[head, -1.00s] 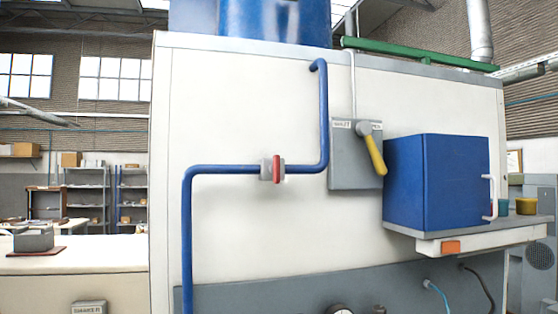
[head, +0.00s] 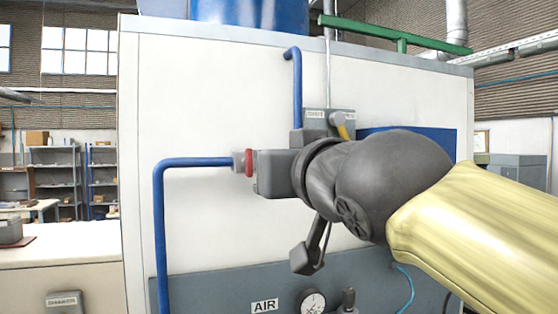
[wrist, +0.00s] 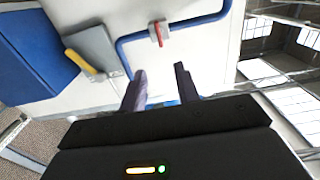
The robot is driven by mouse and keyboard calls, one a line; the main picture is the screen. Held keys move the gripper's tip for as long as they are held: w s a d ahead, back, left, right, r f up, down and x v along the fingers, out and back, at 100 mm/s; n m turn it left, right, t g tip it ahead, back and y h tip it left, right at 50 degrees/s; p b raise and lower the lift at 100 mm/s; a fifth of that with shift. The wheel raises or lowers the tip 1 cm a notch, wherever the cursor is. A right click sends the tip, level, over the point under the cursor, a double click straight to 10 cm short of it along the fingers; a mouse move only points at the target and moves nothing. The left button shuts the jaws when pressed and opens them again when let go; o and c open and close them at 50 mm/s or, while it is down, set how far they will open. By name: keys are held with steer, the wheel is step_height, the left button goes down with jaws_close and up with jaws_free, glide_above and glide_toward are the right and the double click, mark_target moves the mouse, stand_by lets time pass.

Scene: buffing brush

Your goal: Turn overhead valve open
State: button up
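A grey plate (head: 316,116) on the white cabinet carries a lever with a yellow handle (head: 343,131). My arm hides most of both in the head view. In the wrist view the yellow handle (wrist: 80,62) and grey plate (wrist: 97,42) show clear, left of my fingers. A small valve with a red part (head: 249,163) sits on the blue pipe (head: 200,162); the red part also shows in the wrist view (wrist: 158,34), ahead of my fingertips. My gripper (wrist: 160,70) is open and empty, its fingers apart. I see no contact with either valve.
A blue box (head: 430,142) projects right of the plate, partly behind my arm; it also shows in the wrist view (wrist: 32,52). A gauge (head: 312,302) is low on the cabinet. A green rail (head: 390,37) runs along the top. The cabinet face left of the pipe is clear.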

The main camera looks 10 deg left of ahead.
mark_target(251, 160)
steer(key=p+x, duration=0.6)
steer(key=x, duration=1)
steer(key=shift+w+r, duration=0.1)
steer(key=shift+w, duration=0.15)
steer(key=shift+w+a+p, duration=0.3)
steer(key=shift+w, duration=0.2)
jaws_close()
